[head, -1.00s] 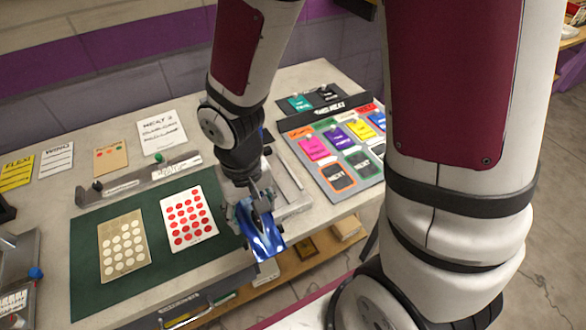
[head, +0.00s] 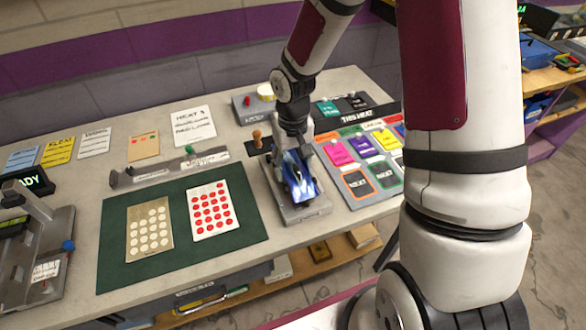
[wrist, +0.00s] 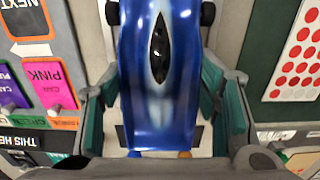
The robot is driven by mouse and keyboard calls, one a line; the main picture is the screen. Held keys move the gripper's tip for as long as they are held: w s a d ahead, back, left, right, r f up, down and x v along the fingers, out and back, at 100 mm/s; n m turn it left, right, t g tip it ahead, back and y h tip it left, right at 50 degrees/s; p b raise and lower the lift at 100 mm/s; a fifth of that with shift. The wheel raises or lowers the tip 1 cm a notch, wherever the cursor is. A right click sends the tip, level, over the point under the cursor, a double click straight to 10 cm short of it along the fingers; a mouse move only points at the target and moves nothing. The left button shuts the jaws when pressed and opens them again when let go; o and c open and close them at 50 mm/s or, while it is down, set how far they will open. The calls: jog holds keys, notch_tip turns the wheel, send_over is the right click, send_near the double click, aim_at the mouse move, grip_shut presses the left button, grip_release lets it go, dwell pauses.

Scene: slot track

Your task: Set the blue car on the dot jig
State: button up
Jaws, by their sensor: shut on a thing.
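The blue car (head: 301,187) is in my gripper (head: 296,155), over a long grey fixture (head: 310,212) right of the green mat. This fixture looks like the dot jig, but I see no label on it. In the wrist view, the car (wrist: 158,90) lies lengthwise between the teal pads of my gripper (wrist: 162,108), which is shut on its sides. The car hides most of the fixture. I cannot tell whether it touches the fixture or hovers just above it.
The green mat (head: 115,245) holds a red-dot sheet (head: 212,210) and a tan dot sheet (head: 149,229). A wooden-knobbed part (head: 257,138) stands behind the fixture. A board of coloured cards (head: 350,165) lies close on the right. The table's front edge is near.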

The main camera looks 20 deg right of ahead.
jog(key=shift+f, duration=0.95)
jog(key=shift+f, duration=0.45)
jog(key=shift+f, duration=0.1)
jog(key=o, duration=1.3)
jog(key=shift+c, duration=0.2)
